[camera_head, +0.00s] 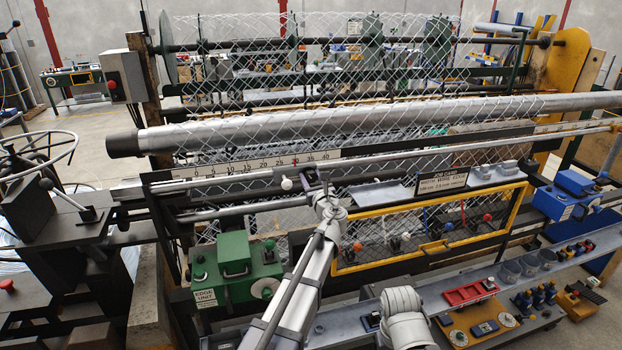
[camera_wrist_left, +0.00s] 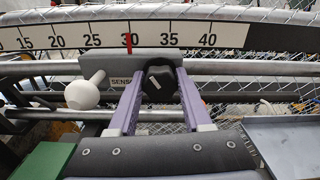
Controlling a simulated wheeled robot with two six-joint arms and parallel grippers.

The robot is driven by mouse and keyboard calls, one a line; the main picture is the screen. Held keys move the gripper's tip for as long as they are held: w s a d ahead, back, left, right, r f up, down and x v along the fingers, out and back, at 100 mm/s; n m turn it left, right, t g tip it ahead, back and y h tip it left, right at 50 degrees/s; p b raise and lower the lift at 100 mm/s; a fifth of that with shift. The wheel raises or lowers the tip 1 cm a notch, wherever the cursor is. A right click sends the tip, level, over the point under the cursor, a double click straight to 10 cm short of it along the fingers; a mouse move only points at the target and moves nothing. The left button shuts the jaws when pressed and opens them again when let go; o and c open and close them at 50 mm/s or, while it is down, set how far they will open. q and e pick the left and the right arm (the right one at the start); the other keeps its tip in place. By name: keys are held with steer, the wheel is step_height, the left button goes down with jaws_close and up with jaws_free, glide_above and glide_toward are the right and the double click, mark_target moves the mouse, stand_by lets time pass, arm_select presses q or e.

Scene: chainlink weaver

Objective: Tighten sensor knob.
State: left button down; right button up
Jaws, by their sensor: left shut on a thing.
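The black sensor knob (camera_wrist_left: 158,84) sits at the front of a grey block marked "SENS" (camera_wrist_left: 115,83) in the left wrist view. A pale line marks the knob's face. My left gripper (camera_wrist_left: 159,93) has its two purple fingers on either side of the knob and is shut on it. In the head view my left gripper (camera_head: 314,181) reaches the rail below the scale, and its own wrist hides the knob. A white ball handle (camera_wrist_left: 83,95) stands just left of the block; it also shows in the head view (camera_head: 287,184). My right gripper is out of view.
A numbered scale (camera_wrist_left: 75,36) runs above the block, with a red mark near 30. Wire mesh (camera_head: 240,70) and a thick roller (camera_head: 390,118) lie behind. A green edge unit (camera_head: 220,270) is at left. A grey tray (camera_head: 415,189) lies right of the gripper.

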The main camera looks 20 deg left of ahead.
arm_select(q)
steer(key=shift+s, duration=0.1)
stand_by(0.4)
steer(key=shift+c, duration=1.8)
jaws_free()
steer(key=v, duration=0.7)
steer(key=shift+s+d, duration=0.25)
steer(key=shift+s, duration=0.05)
